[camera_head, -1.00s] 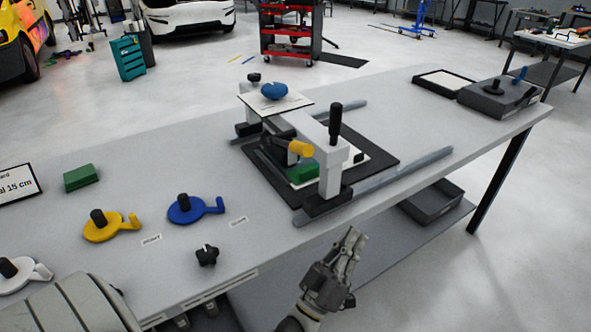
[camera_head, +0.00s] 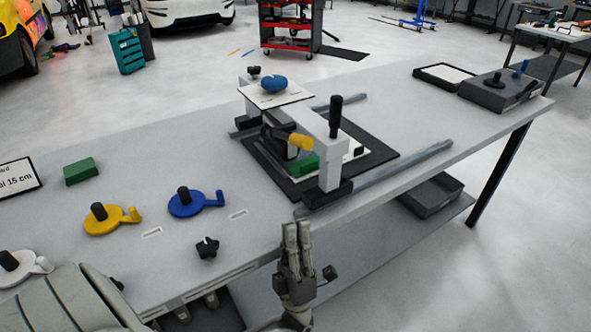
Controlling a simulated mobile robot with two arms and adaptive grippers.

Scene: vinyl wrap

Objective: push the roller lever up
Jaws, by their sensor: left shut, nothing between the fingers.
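A white gantry press (camera_head: 325,165) straddles a black-edged mat (camera_head: 375,155) on the workbench. An upright black handle (camera_head: 335,117) stands on its near post, and a lever with a yellow end (camera_head: 300,142) sticks out from its middle toward the right. I cannot tell for certain which of these is the roller lever. My left gripper (camera_head: 297,230) is shut and empty, fingers pointing up in the picture. It is at the bench's front edge, below and left of the near post, apart from both levers.
Two rails (camera_head: 405,170) run under the gantry. A blue knob (camera_head: 273,83) sits on a white plate on top. A green block (camera_head: 306,163) lies on the mat. Blue (camera_head: 190,205) and yellow (camera_head: 110,222) hooked discs and a small black knob (camera_head: 207,248) are on the bench's left.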

